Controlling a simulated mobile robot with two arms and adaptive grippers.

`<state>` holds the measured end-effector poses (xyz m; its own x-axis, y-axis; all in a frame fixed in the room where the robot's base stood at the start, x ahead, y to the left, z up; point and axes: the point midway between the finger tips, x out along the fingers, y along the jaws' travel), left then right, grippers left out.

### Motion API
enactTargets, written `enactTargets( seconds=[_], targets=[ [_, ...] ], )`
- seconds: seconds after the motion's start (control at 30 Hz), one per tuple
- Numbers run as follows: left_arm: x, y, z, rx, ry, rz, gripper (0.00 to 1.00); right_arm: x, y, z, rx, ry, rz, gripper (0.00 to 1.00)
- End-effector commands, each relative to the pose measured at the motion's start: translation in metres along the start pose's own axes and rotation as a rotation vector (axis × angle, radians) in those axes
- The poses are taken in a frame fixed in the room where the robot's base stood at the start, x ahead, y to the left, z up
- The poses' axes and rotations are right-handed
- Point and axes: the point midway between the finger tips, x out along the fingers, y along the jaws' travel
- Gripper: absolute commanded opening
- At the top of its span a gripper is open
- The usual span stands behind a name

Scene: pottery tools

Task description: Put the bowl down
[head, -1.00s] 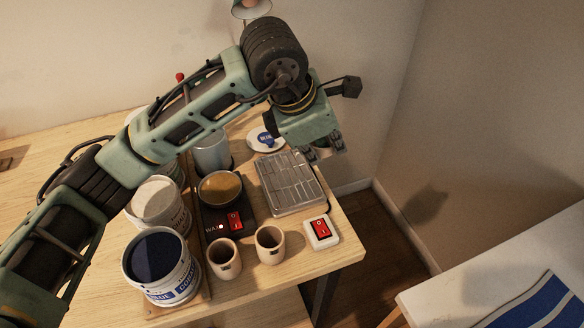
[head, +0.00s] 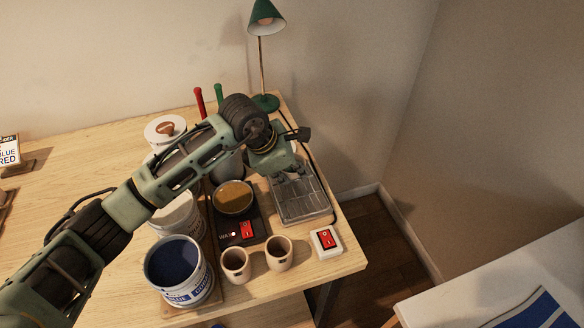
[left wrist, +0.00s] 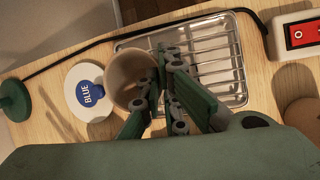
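My left gripper (head: 290,176) hangs over the far part of a metal tray with a wire rack (head: 306,208). In the left wrist view, a beige bowl (left wrist: 125,72) sits at the fingers (left wrist: 167,62). The fingers appear closed on its rim, one finger inside and one outside. In the head view the bowl is hidden behind my gripper. My right gripper is not in view.
Two beige cups (head: 235,265) and a red switch box (head: 326,241) stand near the front edge. A wax pot (head: 234,197) and a blue glaze bucket (head: 178,270) are left of the tray. A white lid marked BLUE (left wrist: 88,92) lies beside the bowl. A green lamp (head: 266,20) stands behind.

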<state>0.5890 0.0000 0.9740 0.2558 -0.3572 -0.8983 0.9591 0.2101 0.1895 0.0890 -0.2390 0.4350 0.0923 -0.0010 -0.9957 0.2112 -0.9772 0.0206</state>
Motion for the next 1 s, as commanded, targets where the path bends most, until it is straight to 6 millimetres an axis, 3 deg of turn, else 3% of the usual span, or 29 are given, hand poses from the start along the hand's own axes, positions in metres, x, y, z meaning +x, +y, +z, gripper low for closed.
enactTargets(
  seconds=[0.33, 0.57, 0.97, 1.0],
  targets=[
    [0.0043, -0.0006, -0.0013, 0.0, -0.001, 0.001, 0.0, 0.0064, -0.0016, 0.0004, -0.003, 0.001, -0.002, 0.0],
    [0.0024, -0.0004, -0.0006, 0.0, -0.001, 0.001, 0.23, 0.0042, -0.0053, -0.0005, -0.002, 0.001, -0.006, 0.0],
    [-0.003, 0.0005, 0.0019, 0.0, -0.001, 0.0, 0.23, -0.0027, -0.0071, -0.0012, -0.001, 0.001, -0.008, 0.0],
    [-0.0051, 0.001, 0.0003, 0.001, -0.002, 0.003, 0.23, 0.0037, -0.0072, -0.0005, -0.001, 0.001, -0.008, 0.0]
  ],
)
